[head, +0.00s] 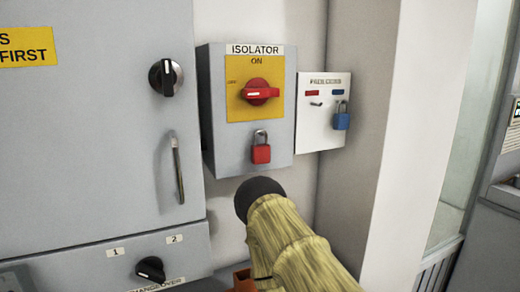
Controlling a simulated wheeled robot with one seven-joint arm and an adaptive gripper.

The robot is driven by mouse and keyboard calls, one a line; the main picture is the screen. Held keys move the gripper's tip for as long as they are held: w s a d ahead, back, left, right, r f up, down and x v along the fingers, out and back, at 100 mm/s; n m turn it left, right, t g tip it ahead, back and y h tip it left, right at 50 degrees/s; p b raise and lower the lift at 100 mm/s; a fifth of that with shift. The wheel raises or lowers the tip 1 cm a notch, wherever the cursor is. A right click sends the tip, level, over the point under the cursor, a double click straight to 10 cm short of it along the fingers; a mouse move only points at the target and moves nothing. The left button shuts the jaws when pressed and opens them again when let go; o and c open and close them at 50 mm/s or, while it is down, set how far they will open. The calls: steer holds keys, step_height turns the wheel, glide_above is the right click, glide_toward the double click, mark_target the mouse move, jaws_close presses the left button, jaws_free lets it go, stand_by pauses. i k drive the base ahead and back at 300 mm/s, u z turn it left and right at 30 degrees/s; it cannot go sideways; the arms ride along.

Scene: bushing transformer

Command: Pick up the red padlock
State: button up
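The red padlock (261,153) hangs by its grey shackle on the front of the grey isolator box (226,149), below the red rotary handle (260,92) on its yellow plate. The padlock is upright and in full view. No gripper fingers show in the head view, so I cannot see my gripper or whether it holds anything. A yellowish, streaked arm-like form with a dark rounded end rises from the bottom edge, below the padlock and apart from it in the picture.
A white panel (310,128) with a blue padlock (341,120) is right of the isolator box. A large grey cabinet (90,150) with a black knob (166,77) and a vertical handle (178,168) stands at left. A wall column (365,150) juts out at right.

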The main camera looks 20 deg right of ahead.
mark_target(260, 154)
steer(key=z, duration=2.55)
steer(key=k, duration=0.75)
steer(key=u, duration=1.35)
